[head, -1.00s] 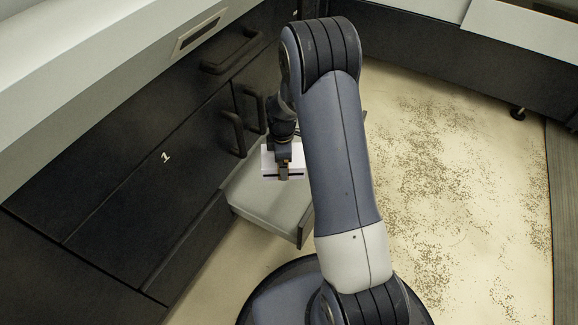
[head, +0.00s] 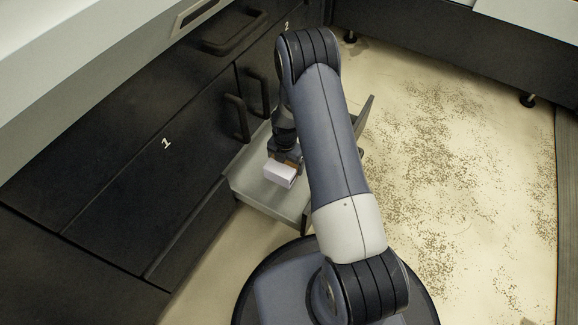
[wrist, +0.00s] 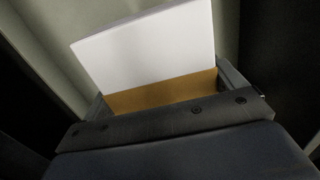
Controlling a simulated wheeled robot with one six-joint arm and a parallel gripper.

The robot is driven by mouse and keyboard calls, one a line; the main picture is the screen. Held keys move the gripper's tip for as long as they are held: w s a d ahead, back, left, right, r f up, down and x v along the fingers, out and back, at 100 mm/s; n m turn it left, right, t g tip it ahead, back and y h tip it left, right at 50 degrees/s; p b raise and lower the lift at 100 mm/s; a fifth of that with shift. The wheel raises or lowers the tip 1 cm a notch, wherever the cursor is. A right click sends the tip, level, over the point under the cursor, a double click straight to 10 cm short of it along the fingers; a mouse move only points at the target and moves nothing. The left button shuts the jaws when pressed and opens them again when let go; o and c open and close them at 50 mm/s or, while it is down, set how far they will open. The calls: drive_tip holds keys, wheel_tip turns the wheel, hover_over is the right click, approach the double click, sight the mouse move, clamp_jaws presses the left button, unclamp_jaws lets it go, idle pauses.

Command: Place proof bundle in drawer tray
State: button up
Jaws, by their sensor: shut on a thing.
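The proof bundle (head: 280,174) is a small white block with a tan-brown band. It is at the end of my gripper (head: 286,161), which is shut on it. In the wrist view the bundle (wrist: 155,48) fills the upper middle, white above and brown near the jaws. The drawer tray (head: 252,190) is a pulled-out grey drawer low in the dark cabinet. The bundle shows over the tray's near part; I cannot tell whether it touches the tray floor. My arm hides the tray's right part.
Dark cabinet fronts with handles (head: 236,118) stand left of and behind the tray. A light countertop (head: 60,75) runs above them at the upper left. Speckled floor (head: 440,180) lies open to the right.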

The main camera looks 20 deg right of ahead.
wheel_tip(320, 180, down, 8)
drive_tip(key=b, duration=0.3)
drive_tip(key=shift+f, duration=0.15)
drive_tip(key=o, duration=1)
drive_tip(key=shift+f, duration=0.2)
drive_tip(key=shift+c, duration=0.2)
drive_tip(key=shift+o, duration=0.9)
drive_tip(key=shift+r, duration=0.1)
wheel_tip(320, 180, up, 12)
drive_tip(key=p, duration=0.5)
drive_tip(key=shift+r, duration=0.1)
